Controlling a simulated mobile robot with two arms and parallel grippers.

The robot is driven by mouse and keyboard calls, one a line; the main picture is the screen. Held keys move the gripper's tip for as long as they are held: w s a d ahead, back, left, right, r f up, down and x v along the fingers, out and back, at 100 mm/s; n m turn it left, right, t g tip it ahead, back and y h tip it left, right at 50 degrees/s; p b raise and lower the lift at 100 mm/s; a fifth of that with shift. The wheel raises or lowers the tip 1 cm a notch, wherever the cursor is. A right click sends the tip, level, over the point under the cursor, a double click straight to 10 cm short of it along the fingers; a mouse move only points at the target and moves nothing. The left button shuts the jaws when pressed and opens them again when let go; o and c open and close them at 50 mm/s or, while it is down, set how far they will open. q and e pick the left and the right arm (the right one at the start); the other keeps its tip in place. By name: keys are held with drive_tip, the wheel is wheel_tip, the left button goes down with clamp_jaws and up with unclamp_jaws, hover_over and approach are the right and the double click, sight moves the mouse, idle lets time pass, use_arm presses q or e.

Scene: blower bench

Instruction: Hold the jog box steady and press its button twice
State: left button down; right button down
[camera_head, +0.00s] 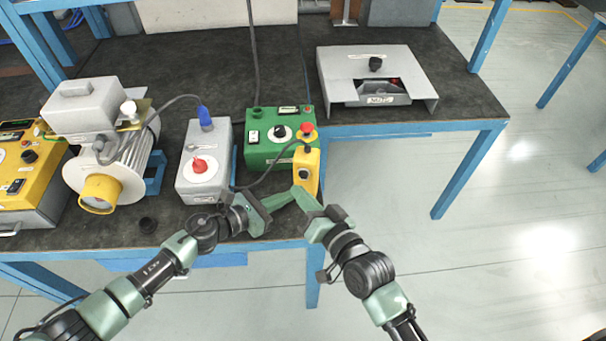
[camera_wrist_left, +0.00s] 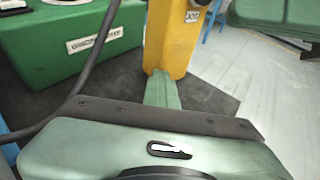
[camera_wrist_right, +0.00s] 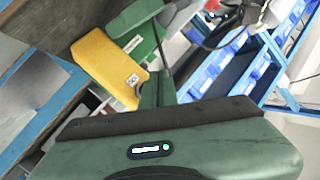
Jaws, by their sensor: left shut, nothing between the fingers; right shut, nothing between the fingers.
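The yellow jog box (camera_head: 307,168) stands upright at the bench's front edge, right of centre, with a dark round button (camera_head: 304,173) on its face. My left gripper (camera_head: 291,196) is shut and empty, its tips close to the jog box's lower part. The left wrist view shows the box's yellow side (camera_wrist_left: 172,38) just beyond the fingers (camera_wrist_left: 160,88). My right gripper (camera_head: 300,191) is shut and empty, its tips in front of the box's lower face. In the right wrist view the box (camera_wrist_right: 108,66) lies just beyond the fingers (camera_wrist_right: 156,90). Whether either touches it is unclear.
A green control box (camera_head: 262,153) with a red mushroom button (camera_head: 306,129) stands behind the jog box. A grey box with a red knob (camera_head: 199,164) and a motor blower (camera_head: 115,160) stand left. A grey metal housing (camera_head: 400,68) sits at the back right. A cable runs beside the jog box.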

drive_tip(key=s, duration=0.2)
drive_tip(key=s+a, duration=0.1)
drive_tip(key=shift+s+a, duration=0.1)
drive_tip(key=shift+s, duration=0.3)
idle(0.7)
use_arm(q)
drive_tip(key=c, duration=1.7)
unclamp_jaws()
drive_tip(key=shift+a, duration=0.1)
